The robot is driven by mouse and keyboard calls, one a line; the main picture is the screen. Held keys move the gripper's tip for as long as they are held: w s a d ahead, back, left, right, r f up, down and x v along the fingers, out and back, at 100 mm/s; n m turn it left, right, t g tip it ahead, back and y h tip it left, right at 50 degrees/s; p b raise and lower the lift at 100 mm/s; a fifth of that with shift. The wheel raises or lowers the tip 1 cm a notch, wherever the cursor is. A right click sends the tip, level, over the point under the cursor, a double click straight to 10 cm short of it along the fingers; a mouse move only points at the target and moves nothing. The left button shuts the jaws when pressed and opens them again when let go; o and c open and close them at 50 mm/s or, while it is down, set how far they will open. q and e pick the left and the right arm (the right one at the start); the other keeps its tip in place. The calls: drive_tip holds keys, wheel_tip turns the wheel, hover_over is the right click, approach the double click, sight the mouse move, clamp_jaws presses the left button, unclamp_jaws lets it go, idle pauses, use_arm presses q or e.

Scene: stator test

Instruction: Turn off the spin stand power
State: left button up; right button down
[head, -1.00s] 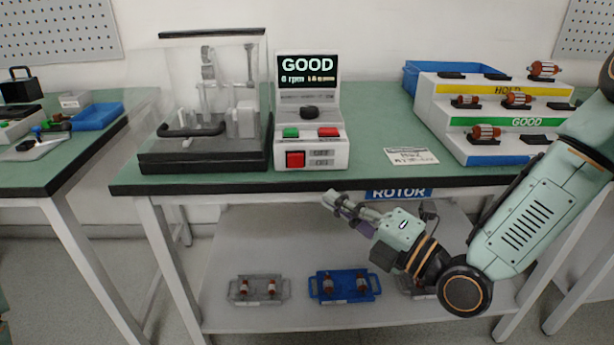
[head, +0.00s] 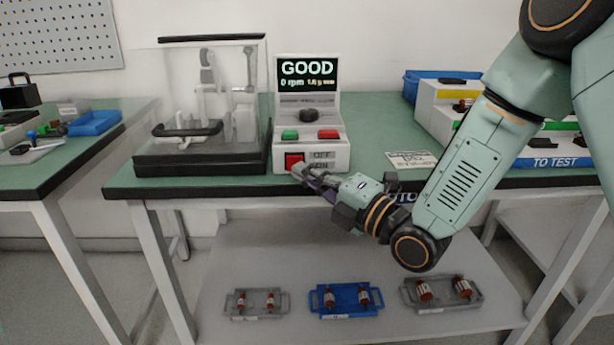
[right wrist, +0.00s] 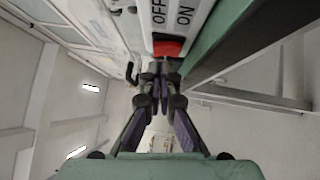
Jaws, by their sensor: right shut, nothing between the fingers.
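The spin stand control box (head: 335,150) stands on the green bench, its screen (head: 307,71) reading GOOD and 0 rpm. A red power switch (head: 294,161) sits low on its front, beside OFF and ON labels; it also shows in the right wrist view (right wrist: 167,48). My right gripper (head: 300,172) is shut and empty, its fingertips just below and in front of the red switch. In the right wrist view the closed fingertips (right wrist: 157,68) are close to the switch; I cannot tell if they touch. My left gripper is not in view.
The spin stand (head: 205,110) with its clear cover stands left of the box. A green button (head: 290,135), a red button (head: 328,134) and a black knob (head: 309,115) are above the switch. A paper card (head: 411,160) lies to the right. Rotor trays (head: 345,312) sit on the lower shelf.

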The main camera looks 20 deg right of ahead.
drive_tip(key=shift+w+d+r, duration=0.1)
drive_tip(key=shift+w+d, duration=0.05)
drive_tip(key=shift+w, duration=0.35)
